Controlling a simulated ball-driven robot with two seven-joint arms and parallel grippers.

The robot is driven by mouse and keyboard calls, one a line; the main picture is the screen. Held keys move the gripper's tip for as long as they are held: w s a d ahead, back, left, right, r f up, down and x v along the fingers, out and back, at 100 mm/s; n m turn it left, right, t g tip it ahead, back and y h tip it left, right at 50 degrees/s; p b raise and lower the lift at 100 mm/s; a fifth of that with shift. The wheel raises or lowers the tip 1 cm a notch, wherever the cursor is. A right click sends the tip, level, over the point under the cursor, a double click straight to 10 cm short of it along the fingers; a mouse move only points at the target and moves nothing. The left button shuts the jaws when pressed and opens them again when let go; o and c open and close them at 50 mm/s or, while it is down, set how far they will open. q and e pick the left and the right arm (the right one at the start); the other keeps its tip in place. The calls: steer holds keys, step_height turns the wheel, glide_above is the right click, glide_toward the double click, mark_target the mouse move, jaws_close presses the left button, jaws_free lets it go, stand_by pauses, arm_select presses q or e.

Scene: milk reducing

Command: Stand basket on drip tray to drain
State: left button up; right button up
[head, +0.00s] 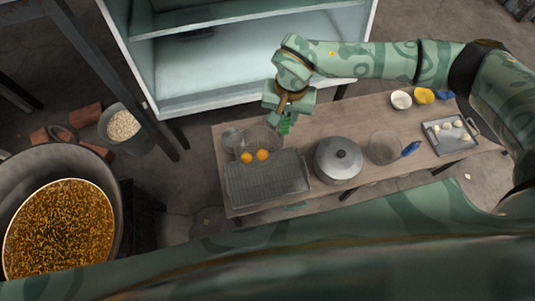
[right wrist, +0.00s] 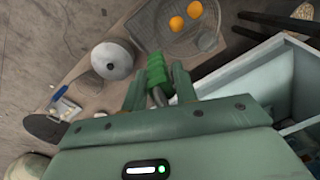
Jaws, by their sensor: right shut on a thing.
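My right gripper (head: 284,121) comes down over the back edge of the bench and is shut on a ridged green handle, which shows between its fingers in the right wrist view (right wrist: 157,72). Just below it in the head view is the round mesh basket (head: 264,136), faint and see-through. Two orange balls (head: 254,156) show at its front side; I cannot tell whether they lie inside it. The grey drip tray (head: 266,180) with its rack lies flat in front of the basket, at the bench's left end. My left gripper is out of view.
A lidded pot (head: 339,162) stands right of the tray. A small round container (head: 232,138) stands at the back left. A shelf unit (head: 250,60) stands behind the bench.

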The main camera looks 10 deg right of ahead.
mark_target(269, 162)
steer(key=a+f+m+b, duration=0.1)
steer(key=f, duration=0.4)
steer(key=s+a+f+b, duration=0.1)
steer(key=a+f+b, duration=0.1)
steer(key=f, duration=0.4)
steer(key=a+f+m+b, duration=0.1)
steer(key=f, duration=0.5)
steer(key=shift+s+a+m+b, duration=0.15)
steer(key=shift+m+b, duration=0.15)
steer(key=shift+b, duration=0.1)
steer(key=shift+f+b, duration=0.5)
steer(key=shift+f, duration=0.25)
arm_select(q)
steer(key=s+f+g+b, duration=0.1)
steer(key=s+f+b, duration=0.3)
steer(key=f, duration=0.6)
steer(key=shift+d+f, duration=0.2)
arm_select(e)
step_height(269, 162, down, 5)
steer(key=shift+r, duration=0.1)
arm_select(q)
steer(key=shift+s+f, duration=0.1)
arm_select(e)
steer(key=shift+f, duration=0.4)
steer(key=o, duration=1.1)
steer(key=shift+s, duration=0.1)
steer(key=shift+r, duration=0.1)
